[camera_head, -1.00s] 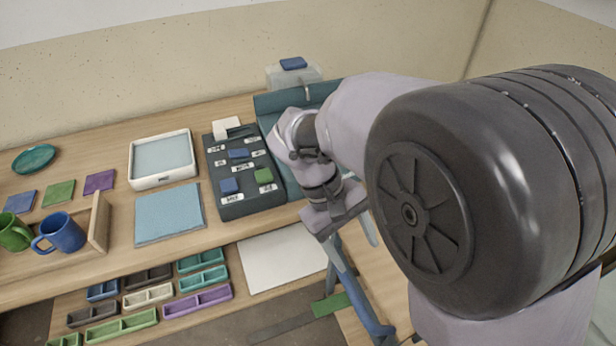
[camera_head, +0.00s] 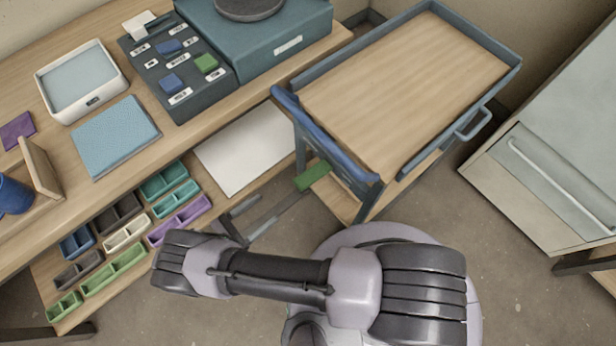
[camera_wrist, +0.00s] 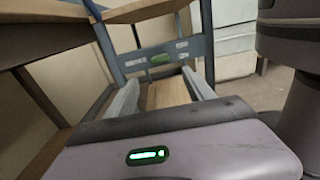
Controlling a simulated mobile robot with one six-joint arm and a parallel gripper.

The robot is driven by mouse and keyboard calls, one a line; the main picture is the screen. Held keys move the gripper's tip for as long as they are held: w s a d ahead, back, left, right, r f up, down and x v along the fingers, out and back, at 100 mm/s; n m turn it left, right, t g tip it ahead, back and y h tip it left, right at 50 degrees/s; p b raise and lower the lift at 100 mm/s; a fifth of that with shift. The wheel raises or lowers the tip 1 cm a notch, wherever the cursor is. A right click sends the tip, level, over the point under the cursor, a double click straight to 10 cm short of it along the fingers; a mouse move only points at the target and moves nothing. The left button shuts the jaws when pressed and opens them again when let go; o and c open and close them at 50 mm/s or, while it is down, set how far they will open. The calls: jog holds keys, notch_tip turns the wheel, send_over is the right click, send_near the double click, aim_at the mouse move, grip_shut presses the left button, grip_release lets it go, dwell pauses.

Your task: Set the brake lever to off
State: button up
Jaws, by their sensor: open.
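The brake lever appears to be the green handle (camera_head: 312,176) low on the near end of the blue-framed cart (camera_head: 330,140). The label text is too small to read. My gripper (camera_head: 266,208) is open and empty, in front of that cart end and left of the handle in the head view. In the wrist view my gripper's two fingers (camera_wrist: 160,77) point toward the crossbar, with the handle just beyond and between them. No contact shows.
The workbench (camera_head: 265,82) with a dark switch panel (camera_head: 150,62) stands at left. A shelf below it holds several small trays (camera_head: 180,220) and a white sheet (camera_head: 245,150). A pale cabinet (camera_head: 550,190) stands at right. Floor is open between cart and cabinet.

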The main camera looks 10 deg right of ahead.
aim_at(318, 171)
jog(key=x, duration=1.7)
jog(key=shift+w+d+f, duration=0.15)
jog(key=shift+w+d, duration=0.05)
grip_shut()
